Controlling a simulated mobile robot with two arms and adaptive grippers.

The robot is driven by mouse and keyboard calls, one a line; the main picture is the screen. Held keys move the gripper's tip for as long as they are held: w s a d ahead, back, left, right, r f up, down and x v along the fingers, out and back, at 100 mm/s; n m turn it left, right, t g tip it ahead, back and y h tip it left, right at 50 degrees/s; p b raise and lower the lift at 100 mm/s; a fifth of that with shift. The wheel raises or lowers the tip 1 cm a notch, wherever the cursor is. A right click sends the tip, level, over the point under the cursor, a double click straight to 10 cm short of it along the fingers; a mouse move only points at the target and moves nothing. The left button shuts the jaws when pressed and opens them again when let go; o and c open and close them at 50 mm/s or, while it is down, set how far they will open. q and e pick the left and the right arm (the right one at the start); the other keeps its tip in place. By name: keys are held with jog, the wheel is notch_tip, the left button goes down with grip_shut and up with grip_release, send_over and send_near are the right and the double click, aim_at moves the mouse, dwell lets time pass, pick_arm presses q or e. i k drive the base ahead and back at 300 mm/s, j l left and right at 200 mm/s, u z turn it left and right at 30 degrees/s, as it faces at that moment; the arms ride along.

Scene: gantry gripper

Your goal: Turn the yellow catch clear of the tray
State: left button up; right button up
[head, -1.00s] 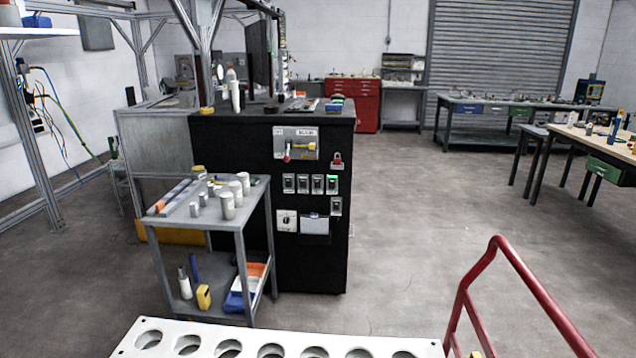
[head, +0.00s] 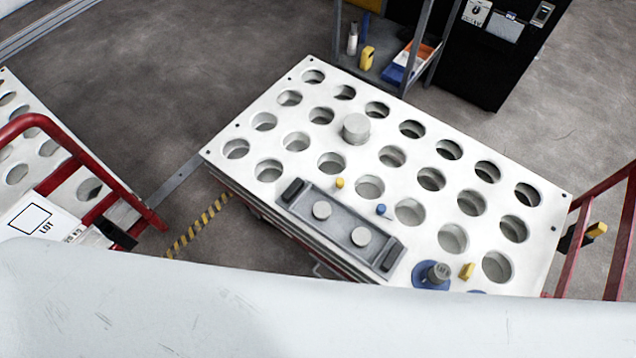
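The grey tray (head: 318,229) lies on a white plate full of round holes, near its front edge. It has a dark handle at each end and two grey round discs on it. A small yellow catch (head: 339,183) sits at the tray's far long edge. A small blue catch (head: 381,209) sits further right along the same edge. Whether the yellow catch overlaps the tray rim is too small to tell. Neither of my grippers is in view.
The white holed plate (head: 255,150) tops a cart with a red rail (head: 622,235) at right. On it stand a grey cylinder (head: 356,128), a blue round piece (head: 425,276) and a yellow block (head: 467,271). Another holed cart (head: 28,165) stands left. A pale curved surface hides the bottom.

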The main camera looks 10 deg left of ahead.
aim_at(339, 182)
jog(key=k+l+u, duration=0.15)
jog(key=u, duration=0.25)
jog(key=k+l+u, duration=0.15)
jog(key=l+u, duration=0.3)
jog(key=k+u, duration=0.2)
jog(key=u, duration=0.2)
